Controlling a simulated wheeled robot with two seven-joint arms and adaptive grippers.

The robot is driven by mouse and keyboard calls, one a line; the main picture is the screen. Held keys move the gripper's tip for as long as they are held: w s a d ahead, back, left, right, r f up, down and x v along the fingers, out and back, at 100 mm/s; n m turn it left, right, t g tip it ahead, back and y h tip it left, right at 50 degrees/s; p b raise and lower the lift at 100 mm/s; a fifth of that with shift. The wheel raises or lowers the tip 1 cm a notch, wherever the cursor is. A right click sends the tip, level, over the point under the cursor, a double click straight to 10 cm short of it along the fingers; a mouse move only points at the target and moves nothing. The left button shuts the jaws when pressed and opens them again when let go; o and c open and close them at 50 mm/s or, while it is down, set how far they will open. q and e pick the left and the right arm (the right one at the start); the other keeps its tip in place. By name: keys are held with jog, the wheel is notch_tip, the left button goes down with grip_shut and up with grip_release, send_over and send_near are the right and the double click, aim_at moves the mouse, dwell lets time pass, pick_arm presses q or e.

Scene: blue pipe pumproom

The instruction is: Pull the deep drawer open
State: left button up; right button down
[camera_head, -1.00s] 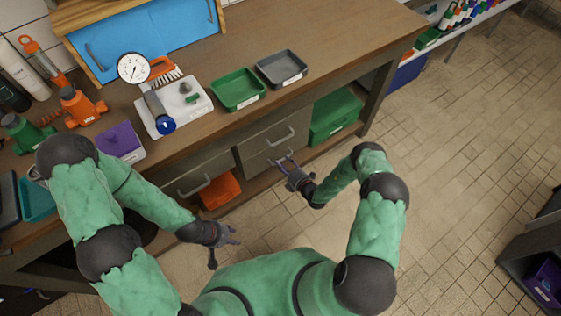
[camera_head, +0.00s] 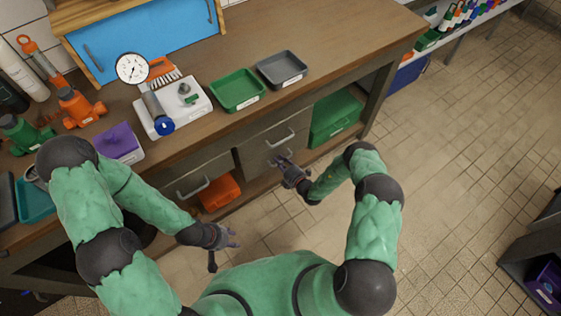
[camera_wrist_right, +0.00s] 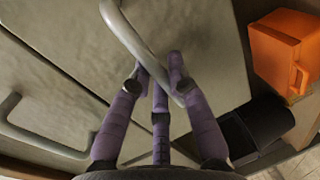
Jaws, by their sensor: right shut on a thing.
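The deep drawer (camera_head: 257,167) is the lower of two drawers in the bench's right-hand stack, and its front looks closed. Its bar handle (camera_wrist_right: 122,25) runs between my right gripper's purple fingers in the right wrist view. My right gripper (camera_head: 281,163) is at that front and partly covers the handle in the head view. In the wrist view the fingers (camera_wrist_right: 160,75) are shut around one end of the handle. My left gripper (camera_head: 228,248) is empty, fingers spread, above the floor before the bench.
The upper drawer's handle (camera_head: 281,138) is just above. An orange bin (camera_head: 219,191) stands on the low shelf left of the drawers, and a green box (camera_head: 335,117) is to their right. The tiled floor (camera_head: 460,150) at the right is clear.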

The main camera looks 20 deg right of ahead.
jog(key=f+p+v, duration=0.1)
jog(key=f+v, duration=0.1)
jog(key=v, duration=0.9)
jog(key=s+f+v, duration=0.1)
jog(key=f+v, duration=0.2)
jog(key=v, duration=0.9)
jog(key=shift+s+d+p, duration=0.15)
jog(key=shift+p, duration=0.2)
jog(key=shift+r, duration=0.1)
jog(key=c, duration=1.1)
grip_release()
jog(key=shift+c, duration=0.2)
jog(key=v, duration=1.2)
